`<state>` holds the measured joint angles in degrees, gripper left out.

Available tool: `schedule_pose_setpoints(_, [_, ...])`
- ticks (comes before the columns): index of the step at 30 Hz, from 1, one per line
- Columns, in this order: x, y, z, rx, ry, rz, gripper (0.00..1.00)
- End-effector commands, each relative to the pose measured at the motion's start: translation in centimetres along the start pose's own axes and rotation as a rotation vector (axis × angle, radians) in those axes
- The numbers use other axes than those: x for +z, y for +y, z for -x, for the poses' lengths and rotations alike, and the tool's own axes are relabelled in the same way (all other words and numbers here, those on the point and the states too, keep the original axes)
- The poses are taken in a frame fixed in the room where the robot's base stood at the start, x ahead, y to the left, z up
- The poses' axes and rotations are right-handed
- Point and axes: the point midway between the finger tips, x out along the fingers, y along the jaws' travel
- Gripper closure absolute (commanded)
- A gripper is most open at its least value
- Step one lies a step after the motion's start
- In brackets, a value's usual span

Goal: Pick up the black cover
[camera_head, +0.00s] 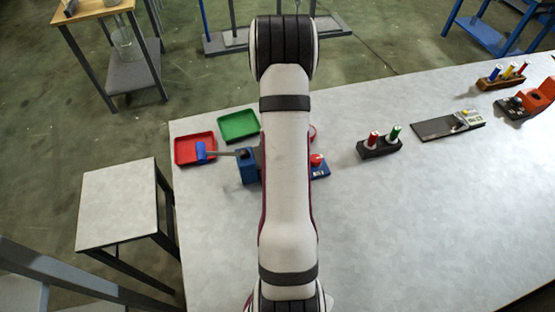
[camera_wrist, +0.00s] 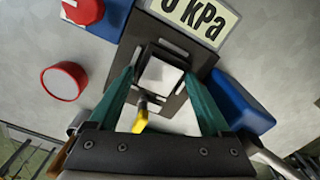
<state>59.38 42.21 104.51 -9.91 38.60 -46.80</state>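In the wrist view, a black piece (camera_wrist: 148,52) with a pale square face sits between the tips of my gripper (camera_wrist: 158,76). It may be the black cover, but I cannot tell for sure. It lies against a dark panel with a "0 kPa" display (camera_wrist: 195,18). The two teal fingers are apart, one on each side of the black piece. I cannot tell whether they touch it. A yellow part (camera_wrist: 141,115) shows between the fingers, lower down. In the head view my arm hides the gripper and this spot.
A red-rimmed round piece (camera_wrist: 64,81), a red knob (camera_wrist: 82,10) and a blue block (camera_wrist: 240,103) are close by. Red (camera_head: 195,149) and green (camera_head: 238,124) trays and a blue device (camera_head: 247,166) are left of my arm. A black holder (camera_head: 379,150) stands right. The table front is clear.

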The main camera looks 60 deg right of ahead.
Motion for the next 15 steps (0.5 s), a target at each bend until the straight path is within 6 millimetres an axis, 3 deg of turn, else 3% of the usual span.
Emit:
schedule_pose_setpoints(2, [0.0, 0.0, 0.02, 0.0, 0.0, 0.0, 0.34])
schedule_pose_setpoints(12, [-0.01, 0.0, 0.03, 0.0, 0.0, 0.001, 0.95])
schedule_pose_setpoints(13, [-0.01, 0.0, 0.03, 0.0, 0.0, 0.001, 1.0])
schedule_pose_setpoints(15, [-0.02, 0.0, 0.03, 0.0, 0.0, 0.001, 1.0])
